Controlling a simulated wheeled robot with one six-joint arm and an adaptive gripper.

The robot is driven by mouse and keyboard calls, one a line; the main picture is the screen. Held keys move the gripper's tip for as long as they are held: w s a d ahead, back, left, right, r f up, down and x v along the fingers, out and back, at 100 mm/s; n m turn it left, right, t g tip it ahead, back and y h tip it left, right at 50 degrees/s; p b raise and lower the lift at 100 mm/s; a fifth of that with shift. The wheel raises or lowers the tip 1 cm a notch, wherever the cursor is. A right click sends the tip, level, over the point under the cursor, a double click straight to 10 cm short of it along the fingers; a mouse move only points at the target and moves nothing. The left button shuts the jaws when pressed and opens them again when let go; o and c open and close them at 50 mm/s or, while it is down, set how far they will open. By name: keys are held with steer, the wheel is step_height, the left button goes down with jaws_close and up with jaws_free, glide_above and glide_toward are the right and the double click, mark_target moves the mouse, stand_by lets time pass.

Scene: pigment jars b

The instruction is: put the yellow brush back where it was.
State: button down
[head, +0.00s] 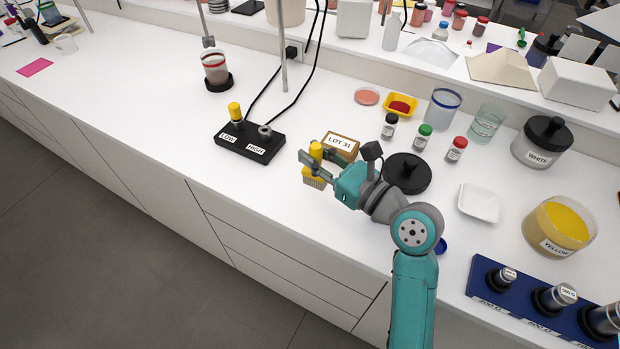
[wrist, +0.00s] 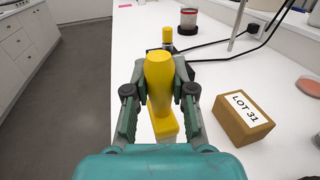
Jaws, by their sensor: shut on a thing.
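The yellow brush (head: 315,152) is between the fingers of my gripper (head: 318,163), upright, with its wide bristle end pointing down. In the wrist view the rounded yellow handle of the brush (wrist: 159,82) stands between the two fingers (wrist: 158,95), with its paler lower block below. My gripper is shut on the handle, near the front edge of the white counter (head: 270,185). I cannot tell whether the bristles touch the counter.
A black block (head: 250,141) marked LOW and HIGH, with a yellow-topped piece (head: 235,112) at LOW, stands left of my gripper. A box marked LOT 31 (head: 341,146) is close behind it.

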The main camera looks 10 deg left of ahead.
mark_target(325, 183)
steer(key=shift+f, duration=3.05)
steer(key=shift+f, duration=0.1)
steer(key=c, duration=1)
jaws_free()
steer(key=v, duration=1.2)
steer(key=shift+d, duration=0.1)
